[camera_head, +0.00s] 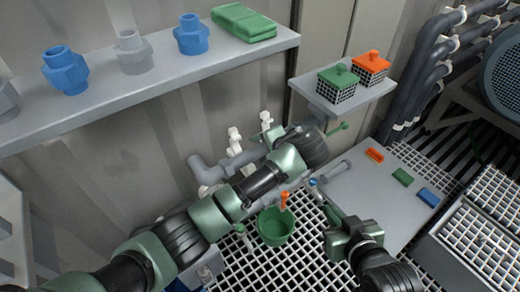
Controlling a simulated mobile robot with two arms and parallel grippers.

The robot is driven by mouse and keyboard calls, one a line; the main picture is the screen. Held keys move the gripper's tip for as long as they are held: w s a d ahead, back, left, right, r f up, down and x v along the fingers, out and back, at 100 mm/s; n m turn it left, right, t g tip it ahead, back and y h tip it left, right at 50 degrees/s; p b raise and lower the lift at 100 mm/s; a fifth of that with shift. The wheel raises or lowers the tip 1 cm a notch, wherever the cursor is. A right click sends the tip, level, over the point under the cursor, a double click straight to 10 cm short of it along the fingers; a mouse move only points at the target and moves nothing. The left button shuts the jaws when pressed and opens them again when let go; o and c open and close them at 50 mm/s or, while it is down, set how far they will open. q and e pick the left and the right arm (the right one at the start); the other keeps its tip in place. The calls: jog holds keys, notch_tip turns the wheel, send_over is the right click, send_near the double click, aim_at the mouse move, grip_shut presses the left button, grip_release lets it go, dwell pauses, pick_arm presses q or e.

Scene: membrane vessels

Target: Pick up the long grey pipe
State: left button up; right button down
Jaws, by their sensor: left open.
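A grey pipe (337,172) lies at the left edge of the low grey platform at right; it looks rather short. A bent grey pipe (208,171) runs by the wall at centre, partly behind my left arm; I cannot tell which is the long one. My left gripper (275,137) is by the wall above the bent pipe, mostly hidden by its wrist, open, with nothing seen in it. My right gripper (334,227) is low at centre right, below the short pipe and apart from it; its jaw gap is unclear.
A shelf (150,75) at upper left holds blue and grey fittings and a green cloth (243,23). A small shelf (345,98) bears green and orange lidded baskets. A green bucket (275,228) stands on the grating. The platform (375,205) holds small coloured blocks.

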pick_arm(q)
grip_shut()
jog(key=shift+r, duration=0.2)
